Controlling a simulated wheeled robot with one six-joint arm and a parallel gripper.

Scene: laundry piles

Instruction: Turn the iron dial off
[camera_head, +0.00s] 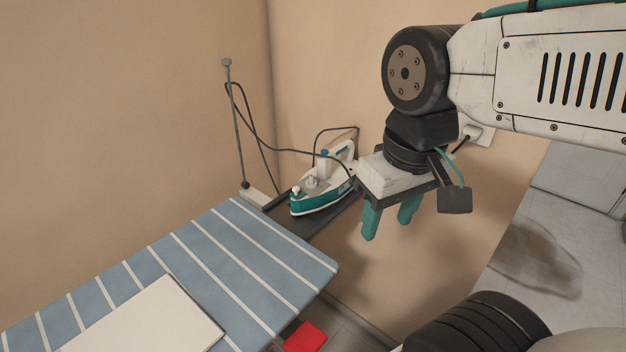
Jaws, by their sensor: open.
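A white and teal iron (322,186) lies on a dark rest (307,226) at the far end of the ironing board. Small knobs show on its top, a pale one (311,182) near the front and a blue one (324,153) near the handle. I cannot tell which is the dial or how it is set. My gripper (390,228) hangs to the right of the iron with its two teal fingers pointing down, apart and empty. It does not touch the iron. The gripper body overlaps the rear right of the iron in the picture.
The blue striped ironing board (215,243) fills the lower left, with a white folded cloth (146,322) on it. A grey cord-holder rod (236,125) stands behind, with the cord looping to the iron. A wall outlet (483,134) is behind my arm. A red item (305,337) lies below.

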